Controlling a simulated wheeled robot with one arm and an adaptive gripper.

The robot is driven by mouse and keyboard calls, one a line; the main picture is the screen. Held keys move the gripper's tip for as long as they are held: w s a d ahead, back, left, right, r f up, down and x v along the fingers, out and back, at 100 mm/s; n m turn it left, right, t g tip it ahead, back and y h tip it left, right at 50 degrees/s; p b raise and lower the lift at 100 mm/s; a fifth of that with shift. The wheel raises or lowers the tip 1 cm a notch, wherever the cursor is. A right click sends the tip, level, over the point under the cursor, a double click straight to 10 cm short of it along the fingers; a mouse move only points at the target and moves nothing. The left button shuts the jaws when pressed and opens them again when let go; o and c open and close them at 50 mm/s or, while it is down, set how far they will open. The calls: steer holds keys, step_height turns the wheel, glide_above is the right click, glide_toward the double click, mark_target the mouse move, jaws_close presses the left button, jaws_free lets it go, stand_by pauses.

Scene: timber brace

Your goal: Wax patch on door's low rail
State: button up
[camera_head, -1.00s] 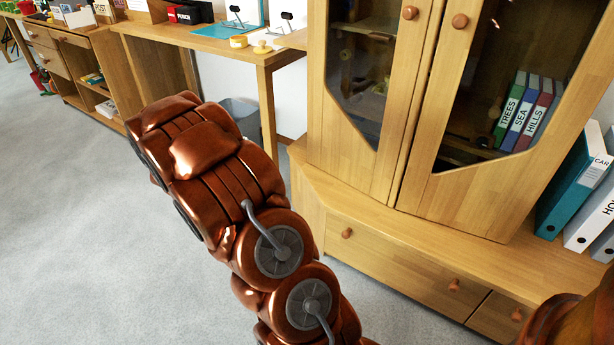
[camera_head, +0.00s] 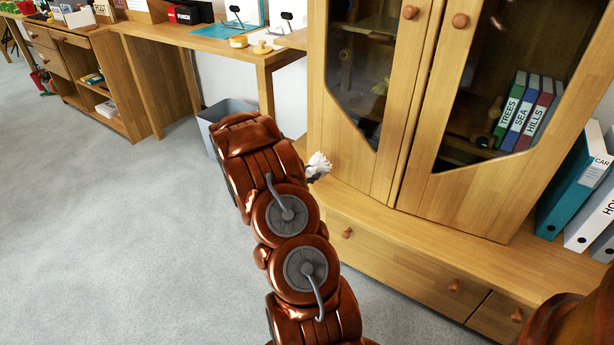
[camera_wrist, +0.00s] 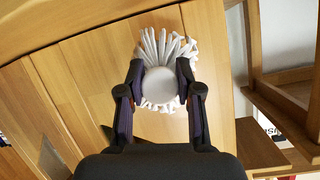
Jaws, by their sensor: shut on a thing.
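My gripper (camera_wrist: 163,78) is shut on a white, ruffled cloth-like thing (camera_wrist: 165,45), bunched between its two dark fingers. The white thing also shows in the head view (camera_head: 318,166), beside the lower left part of the cabinet's left door (camera_head: 352,160). The gripper itself is hidden behind my arm there. In the wrist view, pale wood (camera_wrist: 100,65) lies behind the white thing; I cannot tell whether they touch. The right door (camera_head: 465,195) is shut. I cannot make out a wax patch on the low rail.
The cabinet's base ledge (camera_head: 400,225) juts out below the doors, above drawers with round knobs. Binders (camera_head: 575,180) stand on the ledge at right. The floor at left is clear.

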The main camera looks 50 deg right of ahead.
mark_target(316, 167)
steer(key=shift+s+d, duration=0.15)
steer(key=shift+d, duration=2.15)
steer(key=shift+s+d, duration=0.15)
steer(key=shift+d, duration=0.8)
steer(key=shift+s+f, duration=0.1)
steer(key=shift+s+a+b, duration=0.2)
steer(key=shift+s+b, duration=0.6)
steer(key=shift+s, duration=1.05)
steer(key=shift+s+a+b, duration=0.15)
steer(key=shift+s+b, duration=0.6)
steer(key=shift+s, duration=0.8)
steer(key=shift+s+a+b, duration=0.1)
steer(key=shift+s+b, duration=0.6)
steer(key=shift+s, duration=1.75)
